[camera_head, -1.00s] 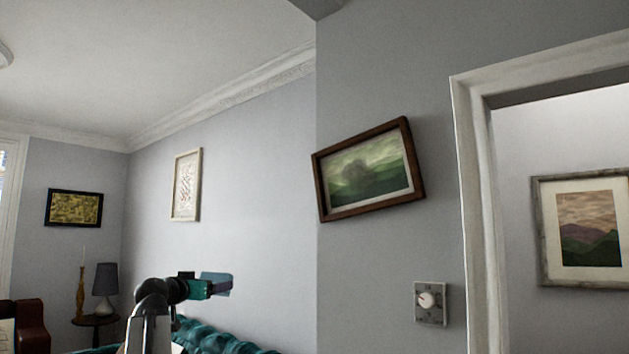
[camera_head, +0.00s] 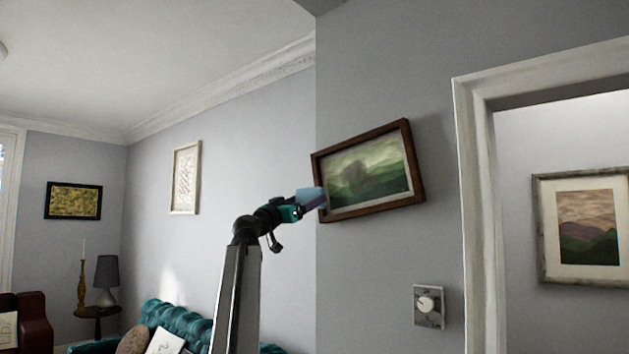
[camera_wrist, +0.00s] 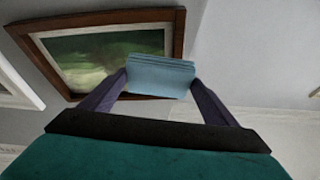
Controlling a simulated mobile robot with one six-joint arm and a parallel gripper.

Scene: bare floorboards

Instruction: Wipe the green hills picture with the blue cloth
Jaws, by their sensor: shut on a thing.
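The green hills picture (camera_head: 372,172) hangs tilted on the grey wall in a brown wooden frame, its right side higher. A dark smudge shows on the hills left of its middle. My gripper (camera_head: 312,198) is at the frame's lower left corner in the head view. It is shut on the folded blue cloth (camera_wrist: 160,77), which sits between both fingertips in the wrist view. The cloth overlaps the picture's frame (camera_wrist: 178,35) there; I cannot tell whether it touches. The cloth also shows pale blue in the head view (camera_head: 309,196).
A wall dial (camera_head: 429,306) is below the picture, and a white door frame (camera_head: 468,200) stands to its right. A teal sofa (camera_head: 180,318) is at the lower left. Other framed pictures hang on the left walls and beyond the doorway.

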